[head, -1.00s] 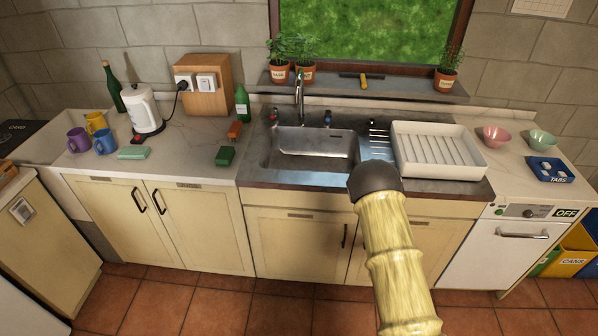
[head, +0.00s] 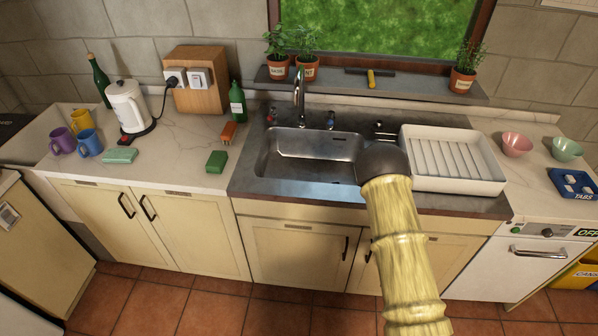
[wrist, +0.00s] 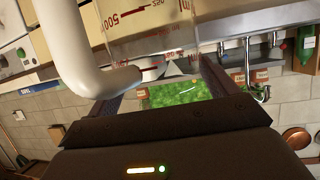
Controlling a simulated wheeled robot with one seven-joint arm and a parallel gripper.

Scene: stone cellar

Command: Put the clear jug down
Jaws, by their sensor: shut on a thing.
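The clear jug (wrist: 150,32) fills the top middle of the wrist view. It is see-through, with red measuring marks such as "500" and "ml", and a thick white handle (wrist: 72,45) at the left. My gripper (wrist: 160,82) is shut on the jug, with a dark finger on either side of it. In the head view my arm ends in front of the sink's right side. The gripper and the jug are hidden there.
The sink (head: 310,155) is empty. A white dish rack (head: 450,160) stands to its right. Bare counter (head: 185,145) lies between the kettle (head: 127,108) and a green block (head: 216,161). Mugs stand far left; bowls (head: 517,144) and a blue tablet tray (head: 573,183) are at the right.

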